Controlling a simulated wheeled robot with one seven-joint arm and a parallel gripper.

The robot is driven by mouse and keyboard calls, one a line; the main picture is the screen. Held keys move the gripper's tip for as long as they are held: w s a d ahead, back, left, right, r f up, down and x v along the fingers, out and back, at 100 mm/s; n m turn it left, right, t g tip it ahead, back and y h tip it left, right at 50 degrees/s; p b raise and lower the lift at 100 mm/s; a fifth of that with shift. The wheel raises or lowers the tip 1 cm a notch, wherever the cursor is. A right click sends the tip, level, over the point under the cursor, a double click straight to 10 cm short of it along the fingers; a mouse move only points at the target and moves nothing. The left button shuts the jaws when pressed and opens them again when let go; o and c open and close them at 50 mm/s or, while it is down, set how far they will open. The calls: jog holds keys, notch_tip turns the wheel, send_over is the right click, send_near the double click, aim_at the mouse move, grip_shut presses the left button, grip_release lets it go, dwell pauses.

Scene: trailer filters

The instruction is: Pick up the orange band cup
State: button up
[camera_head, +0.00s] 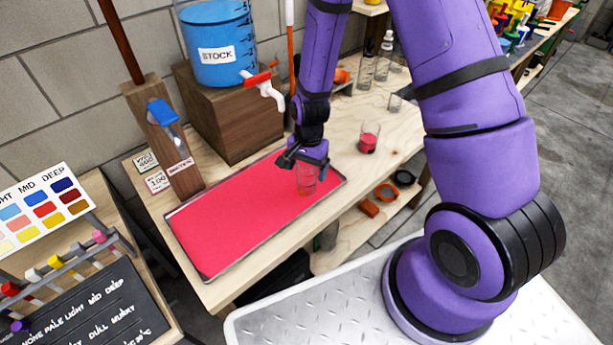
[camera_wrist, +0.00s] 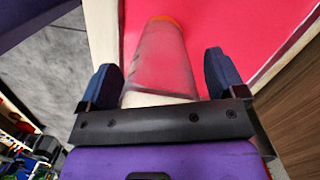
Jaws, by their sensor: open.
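The orange band cup (camera_head: 306,182) is a clear cup on the red tray (camera_head: 228,215), near the tray's right end. In the wrist view the cup (camera_wrist: 160,62) lies between my two fingers, with its orange band at the far end. My gripper (camera_head: 303,163) is over the cup from above. In the wrist view my gripper (camera_wrist: 164,76) is open, with a visible gap between each blue finger and the cup's sides. The upper part of the cup is partly hidden by my gripper in the head view.
A clear cup with red contents (camera_head: 369,138) stands to the right on the wooden table (camera_head: 345,215). A blue stock bucket (camera_head: 218,45) with a tap (camera_head: 263,88) sits on a wooden block behind. A wooden post (camera_head: 165,140) stands by the tray's left end.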

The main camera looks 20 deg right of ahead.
jog(key=c, duration=1)
jog(key=shift+r, duration=0.15)
